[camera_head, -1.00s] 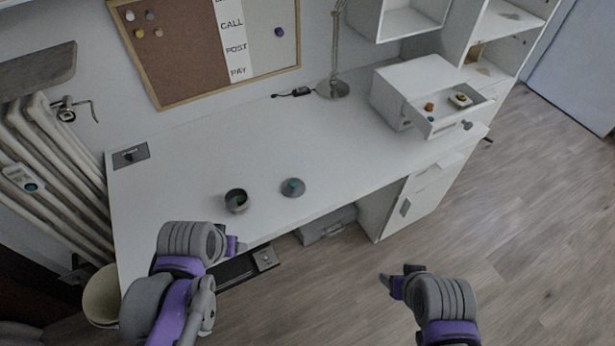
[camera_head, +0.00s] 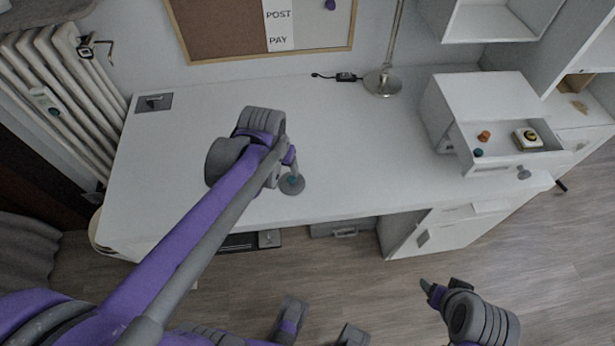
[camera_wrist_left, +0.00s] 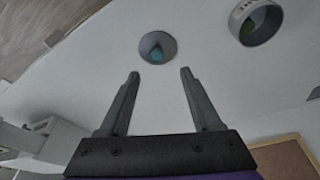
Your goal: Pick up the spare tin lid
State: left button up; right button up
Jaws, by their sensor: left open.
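The spare tin lid (camera_head: 298,189) is a grey disc with a teal knob, lying flat near the desk's front edge. In the left wrist view the lid (camera_wrist_left: 148,39) lies just beyond my left fingertips, roughly centred between them. My left gripper (camera_wrist_left: 160,73) is open and empty, with bare desk between its fingers. In the head view the left gripper (camera_head: 291,164) is right behind the lid, partly hidden by its own wrist. A round tin (camera_wrist_left: 245,35) with something green inside shows in the wrist view; my arm hides it in the head view. My right gripper (camera_head: 437,290) is off the desk's front.
A lamp base (camera_head: 383,84) stands at the back, beside a black cable switch (camera_head: 346,77).

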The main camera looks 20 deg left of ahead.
pick_arm(q)
jog(key=b, duration=0.1)
send_over(291, 179)
jog(key=s, duration=0.3)
jog(key=x, duration=0.3)
jog(key=s+x, duration=0.1)
jog(key=x, duration=0.1)
jog(key=shift+f, duration=0.15)
jog(key=x, duration=0.3)
jog(key=w+b+x, duration=0.1)
jog(key=x, duration=0.1)
jog(key=shift+w+d+f, duration=0.1)
jog(key=shift+d+f, duration=0.1)
jog(key=shift+d, duration=0.1)
grip_shut()
